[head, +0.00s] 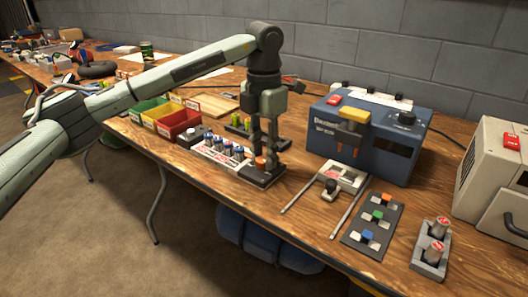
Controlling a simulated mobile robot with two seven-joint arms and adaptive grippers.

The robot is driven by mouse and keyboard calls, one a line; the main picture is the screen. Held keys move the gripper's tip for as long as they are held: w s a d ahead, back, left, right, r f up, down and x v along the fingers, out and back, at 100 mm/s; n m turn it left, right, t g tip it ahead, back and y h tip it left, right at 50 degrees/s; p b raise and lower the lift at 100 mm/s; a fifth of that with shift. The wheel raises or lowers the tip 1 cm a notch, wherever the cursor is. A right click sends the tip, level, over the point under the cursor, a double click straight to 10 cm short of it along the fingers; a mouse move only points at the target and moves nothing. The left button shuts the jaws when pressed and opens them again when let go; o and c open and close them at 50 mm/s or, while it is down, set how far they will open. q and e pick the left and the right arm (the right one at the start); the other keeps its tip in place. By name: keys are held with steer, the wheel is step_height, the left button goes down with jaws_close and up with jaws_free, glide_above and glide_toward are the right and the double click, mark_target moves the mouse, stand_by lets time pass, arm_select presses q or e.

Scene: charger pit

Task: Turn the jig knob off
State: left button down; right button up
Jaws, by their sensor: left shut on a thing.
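The jig (212,156) is a low dark base with a pale labelled front, standing near the middle of the table. Several blue and silver cells stand in a row on it. An orange knob (260,160) sits at its right end, partly hidden by my fingers. My left gripper (265,163) points straight down there and is shut on the knob. The knob's exact angle and its markings are too small to read. My right gripper is not in view.
A blue charger box (362,140) with a yellow handle stands right of the gripper. Red, yellow and green bins (178,124) stand left of the jig. In front of the charger are a sliding fixture (341,180), a switch panel (372,226) and a two-cell holder (431,250).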

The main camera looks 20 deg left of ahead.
mark_target(264, 158)
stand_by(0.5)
arm_select(q)
steer(key=c, duration=1.2)
jaws_free()
steer(key=shift+r, duration=0.35)
step_height(264, 158, up, 11)
steer(key=shift+r, duration=0.2)
